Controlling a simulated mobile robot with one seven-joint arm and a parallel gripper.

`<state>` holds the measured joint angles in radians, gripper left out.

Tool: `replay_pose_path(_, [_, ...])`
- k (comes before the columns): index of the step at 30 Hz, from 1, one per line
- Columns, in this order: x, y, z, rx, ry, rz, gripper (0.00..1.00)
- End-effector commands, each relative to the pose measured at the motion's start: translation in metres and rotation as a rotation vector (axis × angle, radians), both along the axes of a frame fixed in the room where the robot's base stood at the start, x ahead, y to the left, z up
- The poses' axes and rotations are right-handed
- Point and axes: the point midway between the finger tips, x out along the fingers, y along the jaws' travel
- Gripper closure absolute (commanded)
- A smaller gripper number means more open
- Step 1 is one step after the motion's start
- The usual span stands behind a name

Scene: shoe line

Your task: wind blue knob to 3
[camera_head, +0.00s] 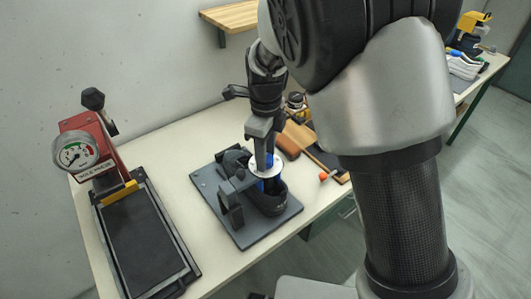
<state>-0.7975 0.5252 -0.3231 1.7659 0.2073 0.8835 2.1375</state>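The blue knob (269,160) shows as a small patch of blue just above a white round dial (276,171). The dial is on a dark shoe-holding fixture on a grey base plate (261,236). My gripper (264,160) points down from above, with a grey finger in front of the knob. The finger hides most of the knob, and I cannot tell whether the gripper is closed on it. The dial's numbers and pointer are too small to read. More blue shows below the dial.
A red press with a round gauge (74,152) and a black bed (143,238) stands at the left. A brown brush (287,146), a wooden-handled tool and an orange ball (323,177) lie right of the fixture. A wooden shelf (232,16) is on the wall behind.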

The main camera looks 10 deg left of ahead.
Motion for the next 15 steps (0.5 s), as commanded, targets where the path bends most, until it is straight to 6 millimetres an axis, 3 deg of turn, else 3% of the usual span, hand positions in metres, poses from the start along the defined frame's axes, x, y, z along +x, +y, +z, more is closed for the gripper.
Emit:
replay_pose_path(2, [0.000, 0.000, 0.000, 0.000, 0.000, 0.000, 0.48])
replay_pose_path(11, [0.000, 0.000, 0.001, 0.000, 0.000, 0.001, 0.48])
replay_pose_path(15, [0.001, 0.001, 0.011, 0.003, -0.003, 0.001, 0.48])
